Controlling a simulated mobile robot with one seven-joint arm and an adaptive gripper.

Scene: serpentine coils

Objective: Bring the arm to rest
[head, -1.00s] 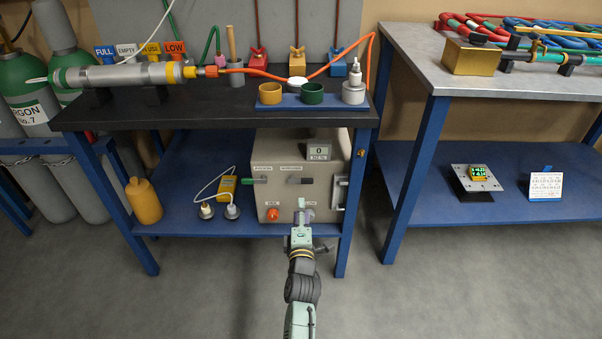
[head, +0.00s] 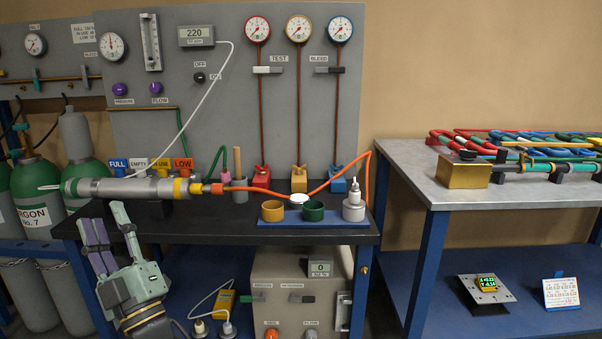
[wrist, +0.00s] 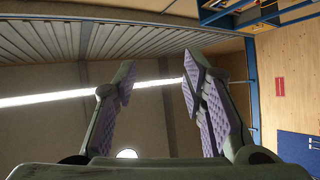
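My gripper (head: 104,215) is raised at the lower left of the head view, in front of the black bench top's front edge. Its grey-green fingers with purple pads point upward. In the wrist view my gripper (wrist: 158,68) has its two fingers apart with nothing between them. In the head view the lower part of my arm is cut off by the bottom edge.
The black bench (head: 220,233) carries a silver cylinder (head: 125,188) and a blue tray (head: 312,222) with cups. A beige box (head: 287,268) stands below. A second bench (head: 412,170) is at right. Green gas cylinders (head: 40,188) stand at left.

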